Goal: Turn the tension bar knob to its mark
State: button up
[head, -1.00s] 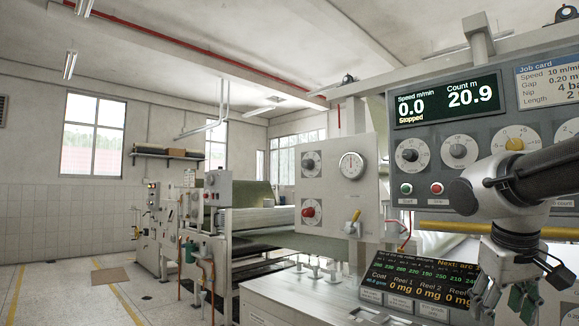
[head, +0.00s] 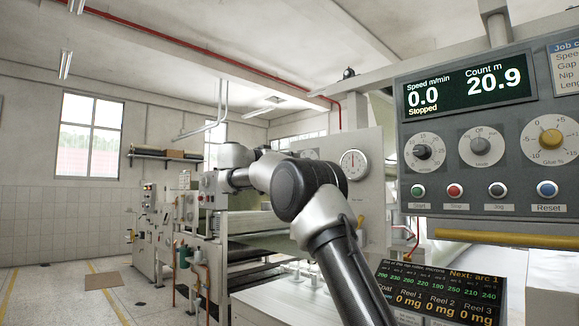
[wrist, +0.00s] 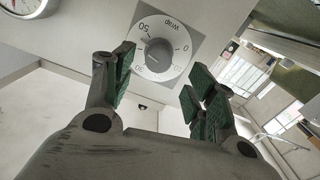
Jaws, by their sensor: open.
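The fingers appear apart from the knob. In the head view my arm covers most of the left side of the pale panel (head: 372,190), and the fingers are not clear.
A round gauge (head: 354,164) sits on the same panel, partly seen in the wrist view (wrist: 22,5). The control console (head: 465,195) with several knobs and buttons stands at right, reading Stopped. A machine with rollers (head: 255,250) lies behind my arm. Open floor (head: 60,290) is at left.

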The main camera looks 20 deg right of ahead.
jog(key=x, duration=0.6)
jog(key=shift+d, duration=0.35)
jog(key=shift+c, duration=0.4)
jog(key=c, duration=0.9)
